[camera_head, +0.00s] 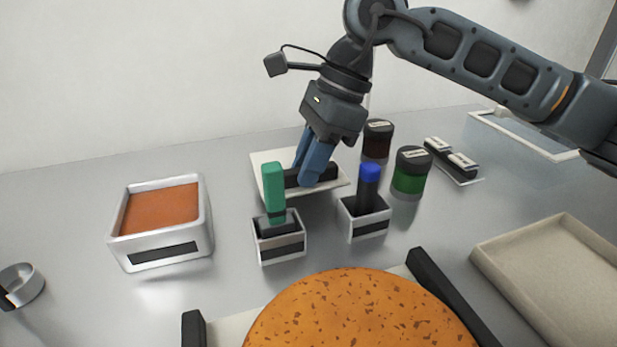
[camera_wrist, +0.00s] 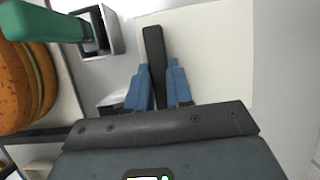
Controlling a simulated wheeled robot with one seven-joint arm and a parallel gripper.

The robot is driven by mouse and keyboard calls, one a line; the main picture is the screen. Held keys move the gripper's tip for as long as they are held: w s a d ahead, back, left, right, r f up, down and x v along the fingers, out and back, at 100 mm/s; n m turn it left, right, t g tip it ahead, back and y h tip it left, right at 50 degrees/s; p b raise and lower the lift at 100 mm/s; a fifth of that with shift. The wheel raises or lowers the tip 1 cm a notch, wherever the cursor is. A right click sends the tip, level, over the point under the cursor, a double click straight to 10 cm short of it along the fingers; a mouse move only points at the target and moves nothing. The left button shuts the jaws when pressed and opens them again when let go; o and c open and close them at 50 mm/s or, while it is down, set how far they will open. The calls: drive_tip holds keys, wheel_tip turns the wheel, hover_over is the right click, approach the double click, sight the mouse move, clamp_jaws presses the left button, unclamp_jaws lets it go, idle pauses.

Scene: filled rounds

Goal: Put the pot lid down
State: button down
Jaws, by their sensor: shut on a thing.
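A pale square plate with a dark bar across its top, which I take to be the pot lid (camera_head: 267,159), is at the middle back of the counter. My gripper (camera_head: 308,180) points down with its blue fingers shut on the dark bar. In the wrist view the bar (camera_wrist: 153,45) runs between the two fingers, and the pale lid (camera_wrist: 210,50) spreads beneath. I cannot tell whether the lid touches the counter. A square white pot (camera_head: 207,225) with orange contents stands open to the left, apart from the lid. The fingers hide part of the bar.
Green-handled (camera_head: 273,190) and blue-topped (camera_head: 369,175) tools stand in small holders just in front. Dark-red (camera_head: 377,140) and green (camera_head: 410,172) jars stand right. A speckled orange round (camera_head: 360,310) fills the front; a beige tray (camera_head: 560,270) lies right. Counter left of the pot is mostly clear.

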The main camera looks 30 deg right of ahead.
drive_tip(key=shift+f, duration=1.35)
drive_tip(key=shift+f+b, duration=0.2)
drive_tip(key=shift+b, duration=0.1)
drive_tip(key=c, duration=1)
unclamp_jaws()
drive_tip(key=shift+r, duration=0.1)
drive_tip(key=shift+r, duration=0.1)
drive_tip(key=shift+r+p, duration=0.2)
drive_tip(key=shift+p, duration=0.15)
drive_tip(key=v, duration=1.1)
drive_tip(key=shift+d+r, duration=0.2)
drive_tip(key=shift+r, duration=0.1)
